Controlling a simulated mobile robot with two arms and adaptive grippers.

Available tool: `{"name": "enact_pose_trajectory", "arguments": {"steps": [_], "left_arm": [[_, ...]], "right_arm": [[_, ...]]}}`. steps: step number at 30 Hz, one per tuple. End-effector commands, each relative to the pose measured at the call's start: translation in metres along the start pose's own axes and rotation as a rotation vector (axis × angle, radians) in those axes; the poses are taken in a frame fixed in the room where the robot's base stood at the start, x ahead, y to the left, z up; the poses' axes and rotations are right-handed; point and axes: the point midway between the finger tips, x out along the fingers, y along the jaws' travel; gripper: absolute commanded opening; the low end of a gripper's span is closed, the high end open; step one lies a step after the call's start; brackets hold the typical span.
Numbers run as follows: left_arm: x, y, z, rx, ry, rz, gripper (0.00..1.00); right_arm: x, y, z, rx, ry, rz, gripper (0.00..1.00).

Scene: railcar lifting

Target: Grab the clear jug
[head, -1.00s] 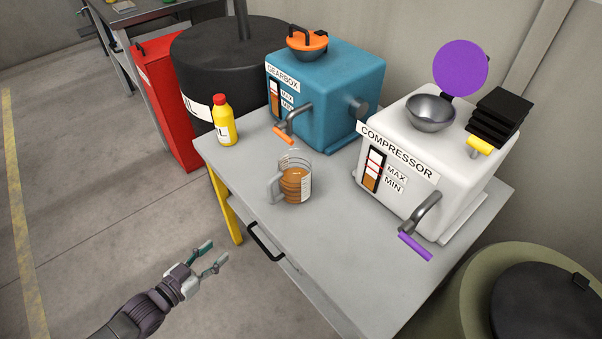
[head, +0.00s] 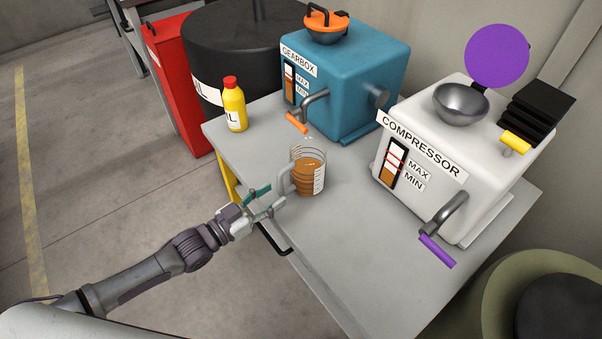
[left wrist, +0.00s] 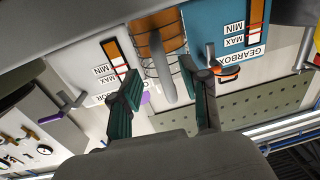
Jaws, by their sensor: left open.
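The clear jug (head: 311,172) stands upright on the grey table (head: 345,245), with orange-brown liquid inside and its handle on the left side. In the left wrist view the jug (left wrist: 158,52) shows upside down, its handle between the fingers. My left gripper (head: 272,198) is open beside the handle, with its fingertips close to it; I cannot tell whether they touch. In the left wrist view the gripper (left wrist: 163,88) has its fingers apart on either side of the handle. My right gripper is not in view.
A yellow bottle with a red cap (head: 234,105) stands at the table's left. The blue gearbox (head: 350,75) with an orange-handled spout (head: 298,122) is behind the jug. The white compressor (head: 440,160) is to the right. Bare tabletop lies in front of the jug.

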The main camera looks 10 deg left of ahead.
Motion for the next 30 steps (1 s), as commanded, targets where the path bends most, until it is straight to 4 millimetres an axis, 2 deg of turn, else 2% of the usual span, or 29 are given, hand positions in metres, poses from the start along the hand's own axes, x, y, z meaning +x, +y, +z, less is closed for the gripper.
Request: {"name": "enact_pose_trajectory", "arguments": {"steps": [3,7,16,17,25,30], "left_arm": [[0.021,-0.002,-0.006,0.001,0.005,0.0,0.46],[0.037,-0.002,-0.004,0.0,0.002,0.0,0.46],[0.042,-0.002,-0.003,0.0,0.001,0.0,0.46],[0.042,-0.002,-0.003,0.0,0.001,0.0,0.44],[0.042,-0.002,-0.003,0.0,0.001,0.0,0.0],[0.042,-0.002,-0.003,0.0,0.001,0.0,0.0]], "right_arm": [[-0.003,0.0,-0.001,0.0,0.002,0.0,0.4],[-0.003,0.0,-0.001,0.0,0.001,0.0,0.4],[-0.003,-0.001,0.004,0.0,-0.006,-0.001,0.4],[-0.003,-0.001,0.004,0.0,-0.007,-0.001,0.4],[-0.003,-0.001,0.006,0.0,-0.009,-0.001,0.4],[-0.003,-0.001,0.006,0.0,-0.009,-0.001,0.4]]}}
